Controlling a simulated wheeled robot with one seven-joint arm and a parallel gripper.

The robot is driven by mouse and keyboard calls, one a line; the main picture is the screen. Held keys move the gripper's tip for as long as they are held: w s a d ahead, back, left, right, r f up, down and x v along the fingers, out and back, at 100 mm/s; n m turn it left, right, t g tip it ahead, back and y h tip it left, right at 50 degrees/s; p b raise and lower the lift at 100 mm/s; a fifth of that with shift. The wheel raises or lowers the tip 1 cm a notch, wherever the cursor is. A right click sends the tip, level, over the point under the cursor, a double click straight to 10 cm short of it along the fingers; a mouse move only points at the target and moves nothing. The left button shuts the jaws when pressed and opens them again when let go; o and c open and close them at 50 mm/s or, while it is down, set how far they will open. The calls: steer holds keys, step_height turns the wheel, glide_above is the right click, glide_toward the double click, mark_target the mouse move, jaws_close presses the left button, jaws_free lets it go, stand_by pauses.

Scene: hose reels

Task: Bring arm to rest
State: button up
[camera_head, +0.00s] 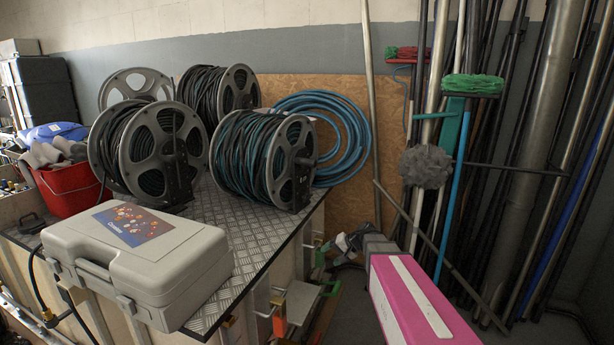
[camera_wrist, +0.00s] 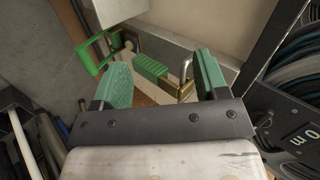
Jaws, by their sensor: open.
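My gripper (camera_wrist: 162,64) is open in the wrist view, with green pads on its two fingers set well apart. Nothing is held between them. A green and brass padlock-like piece (camera_wrist: 151,68) and a green frame-like piece (camera_wrist: 92,52) show beyond the fingers; I cannot tell their distance. In the head view my arm reaches out low at the right of the table, and the gripper end is small and partly hidden there.
Several hose reels (camera_head: 285,160) stand on the metal-topped table (camera_head: 222,290). A grey case (camera_head: 135,255) sits at its front, with a red bucket (camera_head: 72,190) behind. Blue hose (camera_head: 345,125) leans at the back. Poles (camera_head: 545,120) and brooms crowd the right wall.

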steer(key=s+d+f+n+g+h, duration=0.1)
steer(key=s+d+h, duration=0.3)
steer(key=s, duration=0.5)
steer(key=s+d+f+n+g+h, duration=0.1)
steer(key=s+d+f+h, duration=0.3)
steer(key=s, duration=0.5)
steer(key=shift+d+f+n+g+h, duration=0.3)
steer(key=shift+d+g+h, duration=0.2)
steer(key=shift+d+h, duration=0.1)
steer(key=shift+s, duration=0.1)
